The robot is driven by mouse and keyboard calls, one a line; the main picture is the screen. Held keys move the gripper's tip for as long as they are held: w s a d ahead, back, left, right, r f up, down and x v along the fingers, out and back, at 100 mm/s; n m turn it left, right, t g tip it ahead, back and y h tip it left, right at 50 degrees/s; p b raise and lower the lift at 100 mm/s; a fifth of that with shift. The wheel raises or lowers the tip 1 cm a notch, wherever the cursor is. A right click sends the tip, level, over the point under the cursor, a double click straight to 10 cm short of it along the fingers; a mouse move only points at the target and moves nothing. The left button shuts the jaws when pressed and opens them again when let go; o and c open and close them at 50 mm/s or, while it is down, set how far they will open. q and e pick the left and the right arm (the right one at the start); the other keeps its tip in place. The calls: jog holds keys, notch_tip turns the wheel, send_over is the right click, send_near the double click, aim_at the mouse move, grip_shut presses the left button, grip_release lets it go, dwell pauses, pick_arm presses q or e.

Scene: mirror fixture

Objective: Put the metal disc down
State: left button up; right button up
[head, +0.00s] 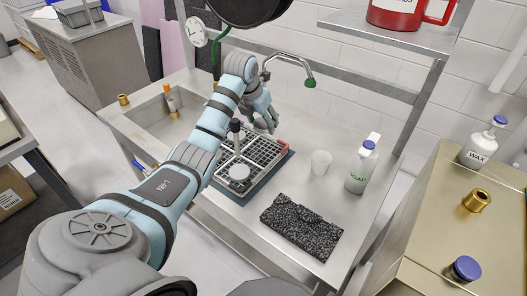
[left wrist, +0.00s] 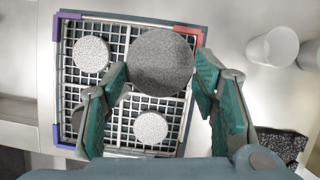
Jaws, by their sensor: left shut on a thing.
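My left gripper (head: 266,122) is over the far part of a gridded rack (head: 262,163) on the metal bench. In the left wrist view its green-padded fingers (left wrist: 163,92) are shut on a grey speckled metal disc (left wrist: 161,63), held above the rack (left wrist: 77,95). The disc covers part of the grid; its height above it is hard to tell. Two paler discs lie on the grid, one at upper left (left wrist: 91,54) and one lower down (left wrist: 151,127). The rack has purple corners and one red corner. In the head view the gripper hides the held disc. My right gripper is not in view.
A dark speckled block (head: 301,226) lies near the front edge. A sink (head: 165,120) is at left, a curved tap (head: 291,62) behind. A shelf (head: 390,30) overhangs the back.

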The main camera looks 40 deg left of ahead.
aim_at(264, 153)
pick_arm(q)
notch_tip(264, 153, down, 11)
jog(key=shift+w+r+b, duration=0.1)
jog(key=shift+b, duration=0.35)
jog(key=shift+a, duration=0.1)
jog(key=shift+f, duration=0.25)
jog(key=o, duration=1)
jog(key=shift+c, duration=0.2)
jog(key=shift+r, duration=0.1)
